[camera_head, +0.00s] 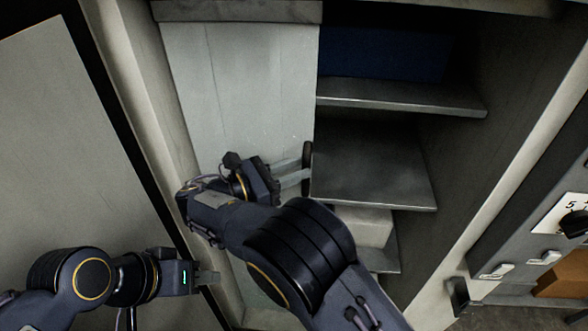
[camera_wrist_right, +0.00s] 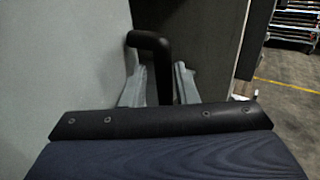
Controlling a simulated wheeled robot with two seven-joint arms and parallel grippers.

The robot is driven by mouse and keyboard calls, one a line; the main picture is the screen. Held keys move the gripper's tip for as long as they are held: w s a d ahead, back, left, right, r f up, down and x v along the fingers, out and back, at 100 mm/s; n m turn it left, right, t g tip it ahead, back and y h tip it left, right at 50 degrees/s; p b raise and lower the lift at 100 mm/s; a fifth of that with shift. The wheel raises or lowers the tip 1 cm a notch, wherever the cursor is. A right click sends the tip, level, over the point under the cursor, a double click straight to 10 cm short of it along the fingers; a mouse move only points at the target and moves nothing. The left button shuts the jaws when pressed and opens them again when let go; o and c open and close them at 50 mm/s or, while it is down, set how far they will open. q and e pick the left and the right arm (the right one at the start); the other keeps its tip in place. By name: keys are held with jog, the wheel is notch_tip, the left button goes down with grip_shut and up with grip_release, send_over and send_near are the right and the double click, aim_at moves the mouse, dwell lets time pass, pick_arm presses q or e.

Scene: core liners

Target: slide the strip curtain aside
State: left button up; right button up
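The strip curtain (camera_head: 235,95) is a pale grey panel over the left part of the cabinet opening; it also fills the left of the right wrist view (camera_wrist_right: 60,60). A black bent handle (camera_head: 307,155) stands at its right edge. My right gripper (camera_head: 298,170) is at this handle. In the right wrist view the handle (camera_wrist_right: 165,75) lies between the two grey fingers, with a small gap visible on its left side, so the fingers look open around it. My left gripper (camera_head: 208,278) is low at the left, apart from the curtain; its finger gap is not clear.
Right of the curtain the cabinet is open, with grey shelves (camera_head: 400,96), a dark blue box (camera_head: 385,52) above and a pale box (camera_head: 365,228) below. A grey unit with latches (camera_head: 495,271) stands at the right. A dark-edged pale panel (camera_head: 50,130) is at the left.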

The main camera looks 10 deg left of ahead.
jog(key=s+d+r+b, duration=0.2)
jog(key=s+r+b, duration=0.2)
jog(key=s+r, duration=0.9)
jog(key=shift+s, duration=0.45)
jog(key=shift+d, duration=0.1)
